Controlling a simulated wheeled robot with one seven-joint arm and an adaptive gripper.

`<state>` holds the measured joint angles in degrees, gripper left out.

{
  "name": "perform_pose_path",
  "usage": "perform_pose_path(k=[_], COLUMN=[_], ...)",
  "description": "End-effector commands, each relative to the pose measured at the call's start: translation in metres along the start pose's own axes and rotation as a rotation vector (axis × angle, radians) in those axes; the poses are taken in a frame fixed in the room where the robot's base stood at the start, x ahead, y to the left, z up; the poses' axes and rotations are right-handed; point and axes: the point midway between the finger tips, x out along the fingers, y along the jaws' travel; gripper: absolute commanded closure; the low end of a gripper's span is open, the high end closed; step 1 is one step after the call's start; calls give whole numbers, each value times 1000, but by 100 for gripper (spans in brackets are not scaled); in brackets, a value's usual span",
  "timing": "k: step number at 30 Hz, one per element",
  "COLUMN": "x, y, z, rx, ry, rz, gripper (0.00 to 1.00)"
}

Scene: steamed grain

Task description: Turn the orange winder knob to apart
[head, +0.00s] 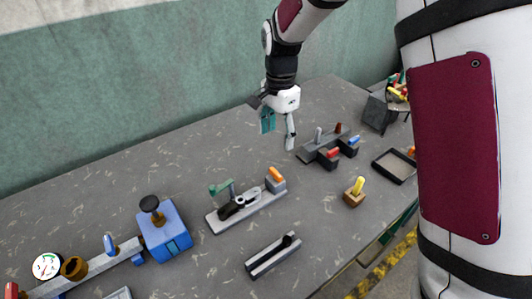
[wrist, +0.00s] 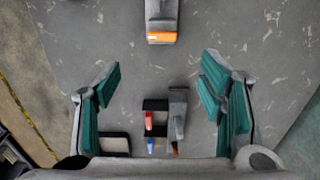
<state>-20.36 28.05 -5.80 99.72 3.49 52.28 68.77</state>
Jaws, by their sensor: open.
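The orange winder knob (head: 276,174) sits on a grey block at the right end of a long grey base (head: 243,213) in the middle of the table. In the wrist view the orange knob (wrist: 162,37) is a crosswise bar near the top centre, ahead of the fingers. My gripper (head: 279,129) hangs above the table, behind the knob in the head view, and touches nothing. In the wrist view my gripper (wrist: 158,85) has its teal-padded fingers spread wide with nothing between them.
A dark fixture (head: 328,150) with red and blue levers lies right of the knob. A yellow-handled wooden block (head: 354,192), a black tray (head: 394,166), a slotted grey bar (head: 273,257) and a blue box (head: 165,232) stand around. The table's back left is bare.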

Motion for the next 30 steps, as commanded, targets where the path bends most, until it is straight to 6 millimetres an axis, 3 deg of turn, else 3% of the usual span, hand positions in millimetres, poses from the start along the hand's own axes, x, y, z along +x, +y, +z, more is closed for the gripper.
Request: perform_pose_path(k=[8,21,30], x=[28,110,138], y=[0,1,-1], z=[1,1,0], rx=[9,7,7], ry=[-2,-2,0], rz=[8,6,3], gripper=[37,37,37])
